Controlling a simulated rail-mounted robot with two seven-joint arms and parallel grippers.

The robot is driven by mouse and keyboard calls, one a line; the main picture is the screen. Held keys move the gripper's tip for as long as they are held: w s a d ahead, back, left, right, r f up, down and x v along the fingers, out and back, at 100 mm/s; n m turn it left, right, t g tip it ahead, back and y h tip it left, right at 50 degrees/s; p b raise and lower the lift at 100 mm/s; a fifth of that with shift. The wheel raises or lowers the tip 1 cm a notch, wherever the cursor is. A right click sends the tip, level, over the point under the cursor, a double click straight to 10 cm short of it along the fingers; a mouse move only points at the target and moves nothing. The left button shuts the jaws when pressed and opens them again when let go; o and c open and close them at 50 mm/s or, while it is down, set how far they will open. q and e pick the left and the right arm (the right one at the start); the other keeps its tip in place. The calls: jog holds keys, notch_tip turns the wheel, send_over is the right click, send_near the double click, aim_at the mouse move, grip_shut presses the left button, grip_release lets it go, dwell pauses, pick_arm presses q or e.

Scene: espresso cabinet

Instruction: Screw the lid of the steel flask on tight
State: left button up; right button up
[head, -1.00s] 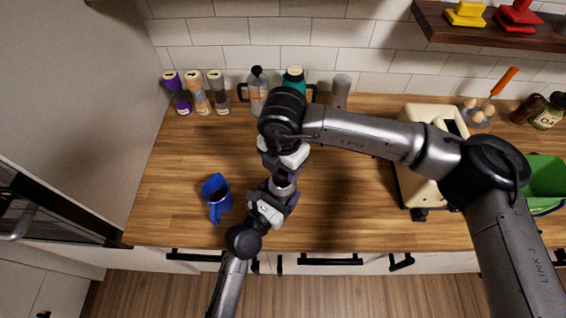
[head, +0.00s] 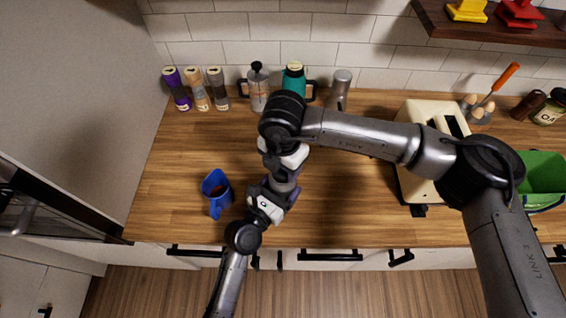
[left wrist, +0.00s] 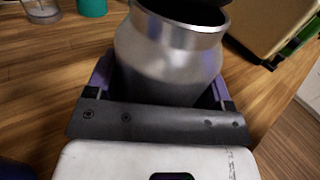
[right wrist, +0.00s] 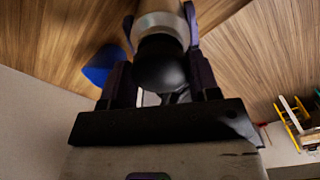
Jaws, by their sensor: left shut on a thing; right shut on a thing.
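The steel flask (left wrist: 172,62) stands in my left gripper, between its purple fingers in the left wrist view. My left gripper (head: 279,188) is shut on the flask's body above the front of the counter. A black lid (right wrist: 162,64) is between the fingers of my right gripper (right wrist: 160,55), which is shut on it, at the flask's mouth. In the head view my right gripper (head: 287,165) is directly above the flask and hides most of it. The lid's dark edge shows above the flask's rim in the left wrist view. How far it is seated cannot be told.
A press pot (head: 258,88), a teal flask (head: 294,78) and several canisters line the back wall. A cream toaster (head: 428,190) and a green bin (head: 543,178) are at the right.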

jog(key=shift+f, duration=0.55)
pick_arm(q)
jog(key=c, duration=0.4)
jog(key=shift+c, duration=0.2)
pick_arm(e)
jog(key=m, duration=0.3)
jog(key=shift+f, duration=0.1)
jog(key=m, duration=0.5)
jog(key=shift+s, duration=0.1)
jog(key=shift+s+a+m, duration=0.1)
jog(key=shift+a+m, duration=0.1)
jog(key=shift+m, duration=0.7)
jog(key=shift+s+a+m, duration=0.1)
jog(key=shift+a+m, duration=0.3)
jog(key=shift+m, duration=0.4)
pick_arm(q)
jog(key=shift+s+f, duration=0.1)
pick_arm(e)
jog(key=shift+m, duration=0.4)
pick_arm(q)
jog(key=shift+d, duration=0.1)
pick_arm(e)
jog(key=shift+d+m, duration=0.5)
jog(key=shift+m, duration=0.2)
